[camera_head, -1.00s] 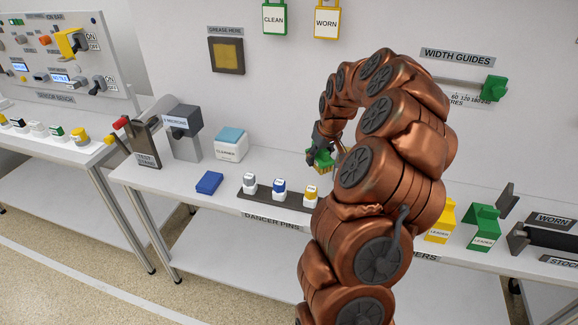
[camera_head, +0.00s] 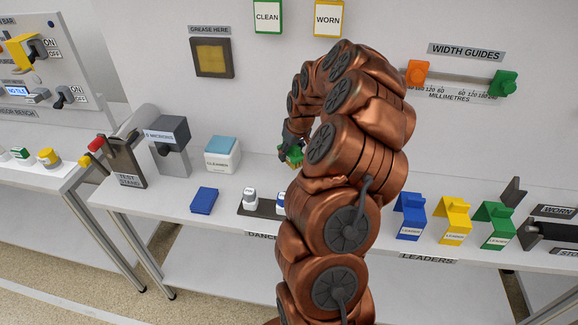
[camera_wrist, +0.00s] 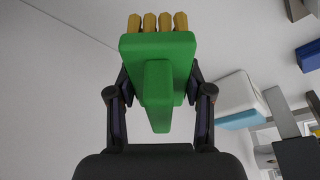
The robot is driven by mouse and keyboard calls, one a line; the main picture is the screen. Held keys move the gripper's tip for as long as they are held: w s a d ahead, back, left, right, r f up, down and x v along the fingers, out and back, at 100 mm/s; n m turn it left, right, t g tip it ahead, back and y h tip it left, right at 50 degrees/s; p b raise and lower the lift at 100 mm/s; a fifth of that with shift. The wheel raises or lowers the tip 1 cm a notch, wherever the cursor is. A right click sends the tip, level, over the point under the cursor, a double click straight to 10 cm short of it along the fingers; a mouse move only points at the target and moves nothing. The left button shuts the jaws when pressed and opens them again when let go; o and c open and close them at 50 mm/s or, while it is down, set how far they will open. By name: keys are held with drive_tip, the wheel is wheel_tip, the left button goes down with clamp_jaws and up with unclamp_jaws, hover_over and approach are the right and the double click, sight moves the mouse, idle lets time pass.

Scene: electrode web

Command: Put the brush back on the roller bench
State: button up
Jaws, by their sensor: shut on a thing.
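The brush has a green body and handle and yellow bristle tufts. In the wrist view the brush (camera_wrist: 157,55) sits between the two dark fingers of my gripper (camera_wrist: 158,98), which are shut on it. The tufts point away from the palm. In the head view my gripper (camera_head: 290,143) is above the bench, right of the cleaner box, with the green brush (camera_head: 293,156) at its tip, partly hidden by my arm. The bench top (camera_head: 170,200) runs along the wall below it. I cannot tell from a label which bench is the roller bench.
A cleaner box (camera_head: 222,155), a blue block (camera_head: 204,201) and a dark dancer pin rack (camera_head: 260,208) lie near the gripper. Blue (camera_head: 410,215), yellow (camera_head: 453,220) and green (camera_head: 495,225) leader holders stand right of my arm. Bare bench shows around the blue block.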

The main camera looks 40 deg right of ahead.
sight(297, 147)
drive_tip(key=shift+f+p, duration=0.95)
drive_tip(key=shift+f, duration=2.45)
drive_tip(key=o, duration=1)
drive_tip(key=shift+r, duration=0.1)
drive_tip(key=b+v, duration=0.4)
drive_tip(key=v, duration=0.7)
drive_tip(key=shift+s+r, duration=0.15)
drive_tip(key=shift+r, duration=0.2)
drive_tip(key=shift+a+r, duration=0.2)
drive_tip(key=shift+a, duration=0.1)
drive_tip(key=s+a+r+n+g+y, duration=0.1)
drive_tip(key=s+a+r, duration=0.2)
drive_tip(key=a, duration=1)
drive_tip(key=s+a+r+n+g, duration=0.1)
drive_tip(key=s+a+r+n, duration=0.15)
drive_tip(key=a, duration=0.95)
drive_tip(key=s+a+g, duration=0.1)
drive_tip(key=s+a, duration=0.2)
drive_tip(key=s, duration=0.4)
drive_tip(key=s+a+m+g, duration=0.1)
drive_tip(key=s+a, duration=0.3)
drive_tip(key=s, duration=0.3)
drive_tip(key=s+a+f+g, duration=0.1)
drive_tip(key=s+a, duration=0.3)
drive_tip(key=s, duration=0.3)
drive_tip(key=shift+s, duration=0.35)
